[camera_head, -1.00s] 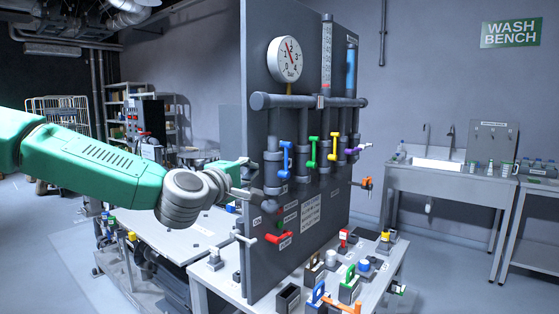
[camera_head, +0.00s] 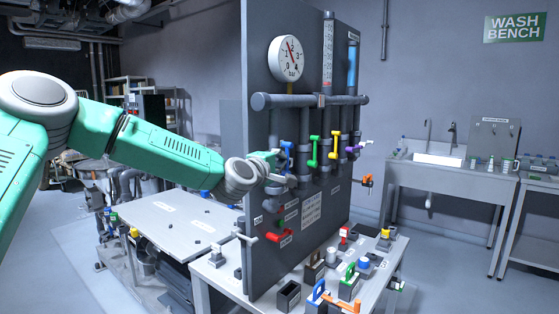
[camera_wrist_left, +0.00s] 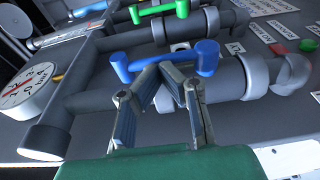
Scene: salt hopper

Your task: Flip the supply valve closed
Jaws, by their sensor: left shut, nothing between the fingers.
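A grey panel (camera_head: 262,75) carries a row of valves with coloured handles; I cannot read which one is labelled supply. The blue valve handle (camera_head: 289,150) is leftmost in the row, and it lies across the wrist view (camera_wrist_left: 150,58) on a grey pipe. My left gripper (camera_head: 284,164) is at the blue handle, partly covering it. In the wrist view its fingertips (camera_wrist_left: 165,73) meet just beside the handle bar, with nothing between them. I cannot tell whether they touch the bar. My right gripper is not in view.
Green (camera_head: 313,149), yellow (camera_head: 335,147) and purple (camera_head: 357,147) handles sit to the right. A round gauge (camera_head: 286,58) is above. A bench (camera_head: 222,282) with small fixtures stands in front. A sink (camera_head: 438,159) is far right.

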